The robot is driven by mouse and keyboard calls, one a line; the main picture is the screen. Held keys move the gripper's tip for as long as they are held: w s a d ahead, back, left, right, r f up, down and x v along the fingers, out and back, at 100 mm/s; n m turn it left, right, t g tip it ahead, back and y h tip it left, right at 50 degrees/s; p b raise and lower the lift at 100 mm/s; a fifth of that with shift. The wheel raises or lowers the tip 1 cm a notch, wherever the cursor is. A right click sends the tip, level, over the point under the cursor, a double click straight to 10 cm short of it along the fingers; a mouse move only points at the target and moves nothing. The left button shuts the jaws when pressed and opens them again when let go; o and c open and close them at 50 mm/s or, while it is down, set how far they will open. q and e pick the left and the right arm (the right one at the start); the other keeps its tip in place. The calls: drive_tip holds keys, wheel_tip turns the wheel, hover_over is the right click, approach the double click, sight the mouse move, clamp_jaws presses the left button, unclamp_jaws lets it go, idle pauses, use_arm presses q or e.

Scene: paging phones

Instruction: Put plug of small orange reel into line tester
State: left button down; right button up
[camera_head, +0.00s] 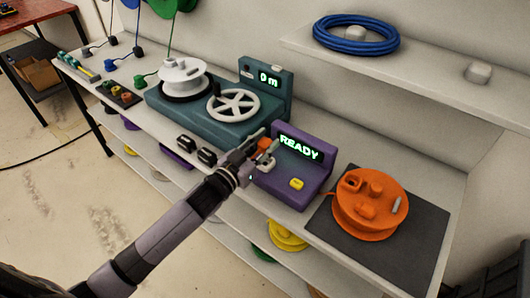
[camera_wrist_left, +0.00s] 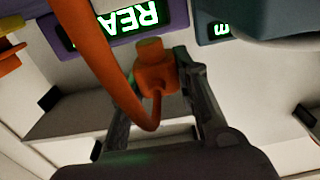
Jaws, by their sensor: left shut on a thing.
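The line tester is a purple box (camera_head: 314,179) with a green READY display and a yellow button, on the bench. Its display (camera_wrist_left: 122,18) shows upside down in the left wrist view. The small orange reel (camera_head: 372,217) lies on a dark mat to the tester's right. My left gripper (camera_head: 266,149) is at the tester's left side, shut on the orange plug (camera_wrist_left: 155,77). The plug's tip points toward the tester; whether it touches a socket I cannot tell. An orange cable (camera_wrist_left: 118,84) loops from the plug past the left finger. My right gripper is out of view.
A teal winding machine (camera_head: 203,125) with a white handwheel and a 0 m display stands left of the tester. Two small black items (camera_head: 197,149) lie in front of it. A shelf (camera_head: 430,80) above holds a blue coil (camera_head: 356,44). The dark mat (camera_head: 430,240) has bare room around the reel.

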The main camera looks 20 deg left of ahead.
use_arm(q)
wheel_tip(320, 180, down, 3)
drive_tip(key=shift+r, duration=0.1)
drive_tip(key=shift+f, duration=0.35)
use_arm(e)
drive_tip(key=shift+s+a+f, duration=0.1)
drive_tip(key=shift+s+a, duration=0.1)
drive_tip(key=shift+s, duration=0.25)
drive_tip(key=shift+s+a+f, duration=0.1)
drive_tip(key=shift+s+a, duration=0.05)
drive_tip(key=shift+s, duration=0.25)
use_arm(q)
drive_tip(key=shift+f, duration=0.1)
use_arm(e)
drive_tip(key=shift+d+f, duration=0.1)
use_arm(q)
drive_tip(key=shift+f, duration=0.15)
drive_tip(key=c, duration=1.2)
unclamp_jaws()
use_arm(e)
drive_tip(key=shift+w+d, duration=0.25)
